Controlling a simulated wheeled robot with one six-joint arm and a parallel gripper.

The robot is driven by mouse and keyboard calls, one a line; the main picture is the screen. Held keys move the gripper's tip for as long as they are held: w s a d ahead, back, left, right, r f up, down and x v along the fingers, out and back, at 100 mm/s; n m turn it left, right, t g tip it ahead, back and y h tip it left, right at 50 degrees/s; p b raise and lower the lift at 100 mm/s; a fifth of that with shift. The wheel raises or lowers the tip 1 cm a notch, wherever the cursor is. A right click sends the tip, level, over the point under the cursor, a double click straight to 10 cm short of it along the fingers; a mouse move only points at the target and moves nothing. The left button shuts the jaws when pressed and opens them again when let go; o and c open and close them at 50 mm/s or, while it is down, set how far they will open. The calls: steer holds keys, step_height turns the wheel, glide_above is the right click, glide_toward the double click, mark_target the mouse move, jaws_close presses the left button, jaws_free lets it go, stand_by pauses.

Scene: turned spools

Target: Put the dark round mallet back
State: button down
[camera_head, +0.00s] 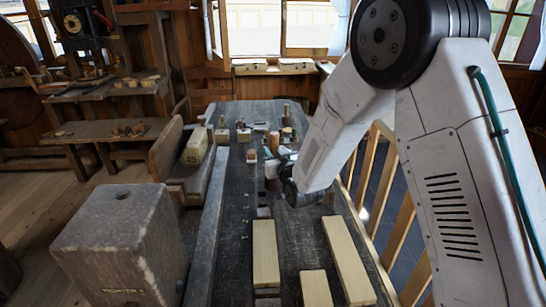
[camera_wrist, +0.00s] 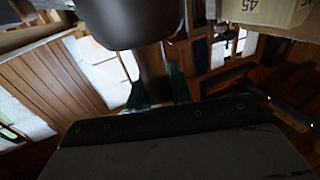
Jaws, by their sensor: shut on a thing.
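The dark round mallet shows in the wrist view as a large dark rounded head (camera_wrist: 125,22) at the top edge, with a brown handle (camera_wrist: 152,68) below it. My gripper (camera_wrist: 160,90) has its two teal fingers on either side of the handle and is shut on it. In the head view my gripper (camera_head: 284,155) is over the middle of the dark bench (camera_head: 225,230), with the dark brown mallet (camera_head: 272,171) at its tip. My wrist hides part of the mallet there, and I cannot tell whether it touches the bench.
Several small turned pieces and blocks stand farther back on the bench. Pale boards (camera_head: 265,252) lie at its front. A block marked 45 (camera_head: 195,148) is at the left, also in the wrist view (camera_wrist: 258,10). A big grey block (camera_head: 125,240) stands front left; a wooden railing (camera_head: 385,190) runs along the right.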

steer(key=shift+f, duration=0.8)
steer(key=c, duration=1.2)
jaws_free()
steer(key=shift+c, duration=0.2)
steer(key=shift+s, duration=0.1)
steer(key=v, duration=1.1)
steer(key=shift+s+d, duration=0.2)
steer(key=shift+s, duration=0.15)
